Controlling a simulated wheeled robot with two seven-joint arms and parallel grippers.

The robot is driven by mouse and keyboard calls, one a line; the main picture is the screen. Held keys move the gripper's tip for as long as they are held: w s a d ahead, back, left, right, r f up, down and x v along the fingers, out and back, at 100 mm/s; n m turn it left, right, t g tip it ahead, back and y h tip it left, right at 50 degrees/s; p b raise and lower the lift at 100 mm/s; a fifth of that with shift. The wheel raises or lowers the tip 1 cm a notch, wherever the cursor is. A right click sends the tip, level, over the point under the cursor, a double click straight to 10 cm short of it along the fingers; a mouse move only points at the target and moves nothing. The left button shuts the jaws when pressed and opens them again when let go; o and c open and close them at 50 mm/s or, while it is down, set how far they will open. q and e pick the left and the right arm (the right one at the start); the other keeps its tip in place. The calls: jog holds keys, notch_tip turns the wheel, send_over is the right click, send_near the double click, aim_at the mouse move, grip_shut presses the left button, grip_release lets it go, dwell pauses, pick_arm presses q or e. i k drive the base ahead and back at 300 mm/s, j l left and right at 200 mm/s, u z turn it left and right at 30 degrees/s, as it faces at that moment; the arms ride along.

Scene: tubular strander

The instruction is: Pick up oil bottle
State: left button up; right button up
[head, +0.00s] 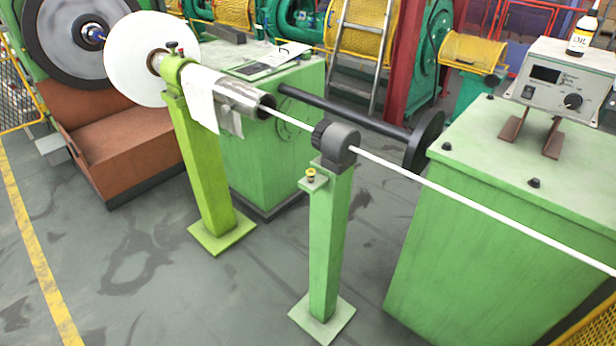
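The oil bottle (582,36) shows in the head view at the top right. Neither of my grippers is in view.
The control box sits on brown feet on a green cabinet (480,235). A white rod (470,205) runs across in front, through a grey head on a green post (328,245). A yellow-green post (204,165) stands left. Grey floor (130,270) is clear at front left.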

aim_at(583, 33)
jog(key=z, duration=1.25)
jog(key=i+z, duration=0.3)
jog(key=z, duration=0.15)
